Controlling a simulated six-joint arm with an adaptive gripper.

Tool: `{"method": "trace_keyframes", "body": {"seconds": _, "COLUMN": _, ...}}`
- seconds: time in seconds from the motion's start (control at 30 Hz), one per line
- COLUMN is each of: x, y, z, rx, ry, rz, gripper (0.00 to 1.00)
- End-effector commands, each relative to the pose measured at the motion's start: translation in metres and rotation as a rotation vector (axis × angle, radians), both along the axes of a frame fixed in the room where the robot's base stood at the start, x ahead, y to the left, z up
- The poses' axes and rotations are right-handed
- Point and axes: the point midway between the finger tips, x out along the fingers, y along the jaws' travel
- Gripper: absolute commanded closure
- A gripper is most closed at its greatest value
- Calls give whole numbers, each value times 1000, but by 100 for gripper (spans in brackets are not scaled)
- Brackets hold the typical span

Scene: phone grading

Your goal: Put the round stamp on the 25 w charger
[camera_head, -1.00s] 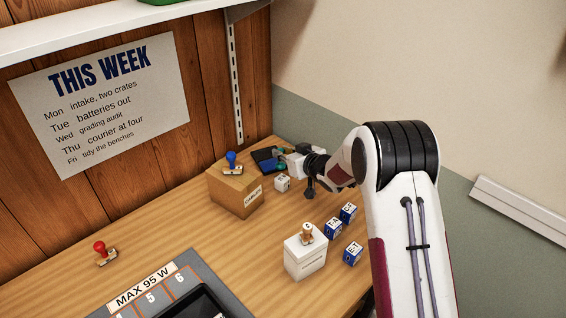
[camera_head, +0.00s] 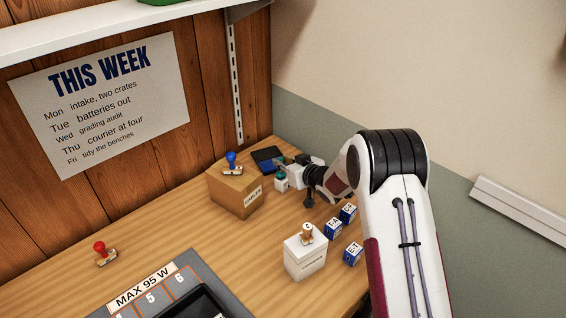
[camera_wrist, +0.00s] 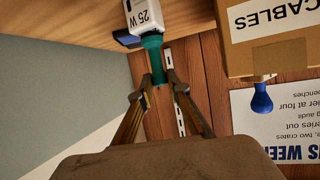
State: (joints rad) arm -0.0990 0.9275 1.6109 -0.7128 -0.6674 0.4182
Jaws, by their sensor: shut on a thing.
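The 25 W charger (camera_head: 281,184) is a small white block on the bench, right of the cardboard box. Its "25 W" label shows at the top of the wrist view (camera_wrist: 144,17). The teal round stamp (camera_wrist: 153,55) is between my fingertips in the wrist view, its far end against or just over the charger; I cannot tell if they touch. In the head view the stamp (camera_head: 281,174) shows as a small teal patch at the charger's top. My gripper (camera_wrist: 158,86) is shut on the stamp. The stamp's printing face is hidden.
A cardboard cables box (camera_head: 236,194) with a blue-handled stamp (camera_head: 232,160) stands close left. A dark blue pad (camera_head: 267,158) lies behind. A white box (camera_head: 306,259) with a wooden stamp and several blue cubes (camera_head: 348,212) stand in front.

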Motion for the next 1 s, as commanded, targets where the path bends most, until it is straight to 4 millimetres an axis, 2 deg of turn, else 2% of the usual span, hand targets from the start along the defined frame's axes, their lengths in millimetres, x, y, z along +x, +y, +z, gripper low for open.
{"method": "trace_keyframes", "body": {"seconds": 0.23, "x": 0, "y": 0, "z": -3, "rx": -1, "ry": 1, "rz": 0, "gripper": 100}}
{"method": "trace_keyframes", "body": {"seconds": 0.27, "x": 0, "y": 0, "z": -3, "rx": -1, "ry": 1, "rz": 0, "gripper": 81}}
{"method": "trace_keyframes", "body": {"seconds": 0.3, "x": 0, "y": 0, "z": -3, "rx": -1, "ry": 1, "rz": 0, "gripper": 70}}
{"method": "trace_keyframes", "body": {"seconds": 0.33, "x": 0, "y": 0, "z": -3, "rx": -1, "ry": 1, "rz": 0, "gripper": 66}}
{"method": "trace_keyframes", "body": {"seconds": 0.83, "x": 0, "y": 0, "z": 1, "rx": -1, "ry": 0, "rz": 0, "gripper": 66}}
{"method": "trace_keyframes", "body": {"seconds": 1.0, "x": -7, "y": -5, "z": 3, "rx": -1, "ry": 2, "rz": -1, "gripper": 66}}
